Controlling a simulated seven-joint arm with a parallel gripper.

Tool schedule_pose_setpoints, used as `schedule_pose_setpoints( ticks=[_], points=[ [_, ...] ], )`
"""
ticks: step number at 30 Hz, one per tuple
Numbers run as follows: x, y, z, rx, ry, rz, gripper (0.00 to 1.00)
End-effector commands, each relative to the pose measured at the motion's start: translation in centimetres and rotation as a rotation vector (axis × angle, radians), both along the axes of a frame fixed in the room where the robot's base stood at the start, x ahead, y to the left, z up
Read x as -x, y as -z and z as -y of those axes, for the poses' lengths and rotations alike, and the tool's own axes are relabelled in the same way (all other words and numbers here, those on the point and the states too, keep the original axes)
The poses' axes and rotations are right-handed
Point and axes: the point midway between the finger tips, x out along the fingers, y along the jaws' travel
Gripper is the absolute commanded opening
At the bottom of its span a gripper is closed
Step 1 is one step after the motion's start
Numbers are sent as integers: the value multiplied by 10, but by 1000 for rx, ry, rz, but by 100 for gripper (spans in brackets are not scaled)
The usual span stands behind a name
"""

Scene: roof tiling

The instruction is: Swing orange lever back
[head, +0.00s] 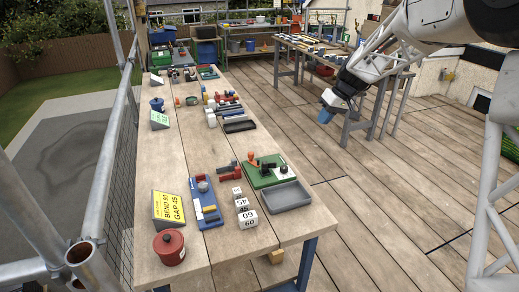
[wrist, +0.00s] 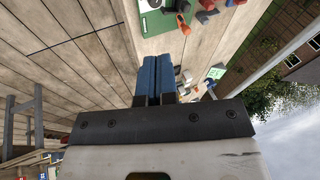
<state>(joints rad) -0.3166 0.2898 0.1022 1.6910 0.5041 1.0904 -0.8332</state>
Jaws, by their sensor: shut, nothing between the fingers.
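The orange lever (head: 251,156) stands up from the green plate (head: 273,180) on the long wooden bench. In the wrist view the lever (wrist: 183,23) shows on the green plate (wrist: 152,21) at the top, ahead of the fingertips. My gripper (head: 326,115) hangs above the deck to the right of the bench, well apart from the lever. In the wrist view its two blue fingers (wrist: 160,58) are together with nothing between them.
A grey tray (head: 286,196), number blocks (head: 246,218), a blue tool base (head: 206,205), a yellow sign (head: 168,208) and a red pot (head: 169,247) stand around the green plate. A red clamp (head: 230,171) sits close behind it. Open deck (head: 360,210) lies right of the bench.

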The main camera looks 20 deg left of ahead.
Motion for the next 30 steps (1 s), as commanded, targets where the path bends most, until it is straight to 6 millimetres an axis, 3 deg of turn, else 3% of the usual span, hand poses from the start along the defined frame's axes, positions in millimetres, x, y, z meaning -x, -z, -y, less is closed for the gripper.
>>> schedule_pose_setpoints(
  ticks=[12, 21, 30],
  points=[
    [-59, 62, -92, -89, -160, -5, 0],
    [-89, 112, -157, -155, -266, -5, 0],
    [-102, 140, -191, -195, -323, 0, 0]
  ],
)
